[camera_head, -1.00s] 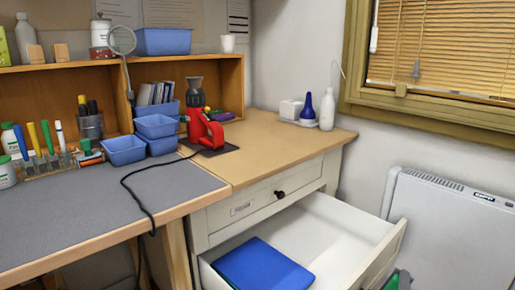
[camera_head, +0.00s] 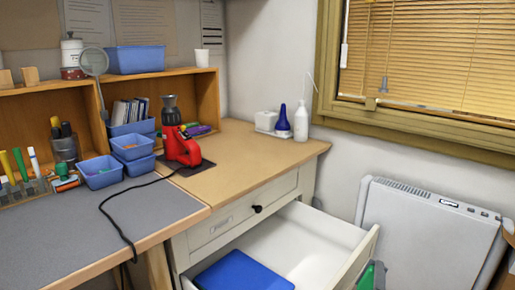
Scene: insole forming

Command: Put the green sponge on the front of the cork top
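The cork top (camera_head: 262,150) is the tan work surface in the middle of the head view, above a white drawer unit. Its front strip is bare. I cannot clearly make out the green sponge. A small green piece with a dark edge (camera_head: 373,277) shows at the bottom, just right of the open drawer. It is cut off by the frame, and I cannot tell what it is. Neither of my grippers can be made out.
An open white drawer (camera_head: 345,262) holding a blue item (camera_head: 243,272) juts out below the cork top. A red tool (camera_head: 182,145) stands at its left, bottles (camera_head: 301,122) at its back right. A cable (camera_head: 118,222) crosses the grey mat (camera_head: 60,235). A white heater (camera_head: 425,235) stands right.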

